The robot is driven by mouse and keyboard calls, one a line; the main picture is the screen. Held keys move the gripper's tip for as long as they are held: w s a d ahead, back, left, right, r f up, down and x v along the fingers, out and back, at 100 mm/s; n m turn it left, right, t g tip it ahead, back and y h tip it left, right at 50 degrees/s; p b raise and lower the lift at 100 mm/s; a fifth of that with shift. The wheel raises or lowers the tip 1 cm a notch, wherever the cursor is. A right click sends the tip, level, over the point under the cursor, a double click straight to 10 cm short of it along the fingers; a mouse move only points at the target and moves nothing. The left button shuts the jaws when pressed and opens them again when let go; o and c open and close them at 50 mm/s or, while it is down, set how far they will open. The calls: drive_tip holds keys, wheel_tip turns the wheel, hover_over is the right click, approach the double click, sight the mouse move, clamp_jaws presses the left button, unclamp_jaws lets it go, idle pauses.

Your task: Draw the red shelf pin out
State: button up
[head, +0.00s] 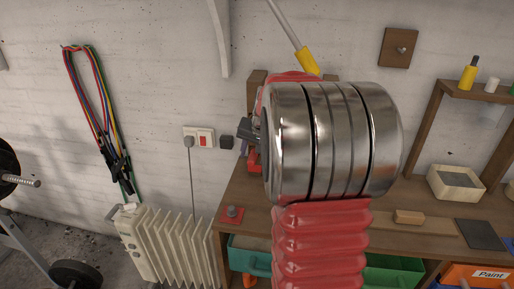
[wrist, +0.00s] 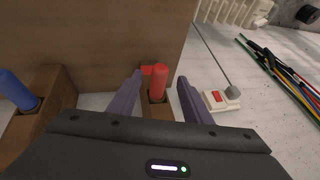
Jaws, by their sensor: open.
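The red shelf pin (wrist: 158,84) stands upright in a wooden block (wrist: 156,108) in the wrist view. My gripper (wrist: 160,79) is open, with one purple finger on each side of the pin. A gap shows on both sides, a little wider on the right. I cannot tell how deep the fingers reach along it. A blue pin (wrist: 14,90) stands in another wooden block (wrist: 40,98) at the left. In the head view my arm hides most of the gripper, and I cannot make out the red pin there.
The wooden workbench (head: 400,233) holds a red-topped square base (head: 232,213), a beige box (head: 456,183) and a wooden block (head: 409,217). A white radiator (head: 170,245) stands left of it. A wall socket (head: 198,137) and colored bands (head: 90,100) are on the wall.

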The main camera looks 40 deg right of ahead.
sight(252, 161)
drive_tip(key=shift+x, duration=1.4)
drive_tip(key=shift+c, duration=0.7)
clamp_jaws()
